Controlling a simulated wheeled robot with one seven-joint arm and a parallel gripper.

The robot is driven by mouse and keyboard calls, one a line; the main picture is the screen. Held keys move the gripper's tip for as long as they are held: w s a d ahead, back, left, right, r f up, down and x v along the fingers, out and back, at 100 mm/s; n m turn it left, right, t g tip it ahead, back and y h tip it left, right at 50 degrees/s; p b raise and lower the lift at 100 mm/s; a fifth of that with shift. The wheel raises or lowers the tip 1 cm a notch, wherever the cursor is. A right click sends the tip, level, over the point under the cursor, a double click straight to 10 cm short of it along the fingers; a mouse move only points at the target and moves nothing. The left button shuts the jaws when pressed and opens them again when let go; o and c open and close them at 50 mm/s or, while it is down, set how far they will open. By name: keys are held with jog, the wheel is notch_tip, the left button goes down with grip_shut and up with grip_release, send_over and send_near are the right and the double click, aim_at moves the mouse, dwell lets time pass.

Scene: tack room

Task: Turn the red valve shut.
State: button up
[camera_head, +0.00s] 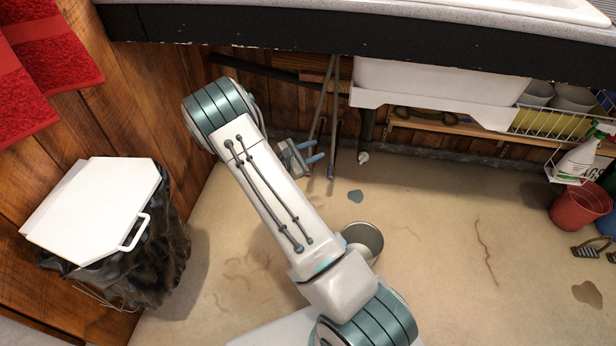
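I see no red valve in this view; the sink, the counter edge and my own arm cover much of the space under the counter. Two thin grey pipes (334,120) run down from under the counter to near the floor. My gripper (312,151) is low under the counter's front edge, just left of these pipes, with its fingers pointing right. Its two bluish fingers look apart, with nothing seen between them. I cannot tell whether a fingertip touches a pipe.
The dark counter edge (400,42) overhangs above. A white basin (440,82) hangs right of the pipes. A red bucket (580,208) and spray bottle (578,158) are right.

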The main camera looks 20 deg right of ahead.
jog(key=w+a+f+n+t+y+b, duration=0.1)
jog(key=w+f+n+t+b, duration=0.2)
jog(key=f, duration=0.5)
jog(key=w+a+f+n+t+y+b, duration=0.1)
jog(key=a+f+n+t+b, duration=0.2)
jog(key=f, duration=0.5)
jog(key=w+f+n+t+y+b, duration=0.1)
jog(key=w+f+n+t, duration=0.15)
jog(key=f+n, duration=0.4)
jog(key=shift+m, duration=0.95)
jog(key=shift+f+b+x, duration=0.2)
jog(key=shift+b+x, duration=0.8)
jog(key=shift+x, duration=1.15)
jog(key=shift+f+b+x, duration=0.25)
jog(key=shift+b+x, duration=0.75)
jog(key=shift+x, duration=1.1)
jog(key=shift+f+b+x, duration=0.2)
jog(key=shift+b+x, duration=0.8)
jog(key=shift+x, duration=1.15)
grip_shut()
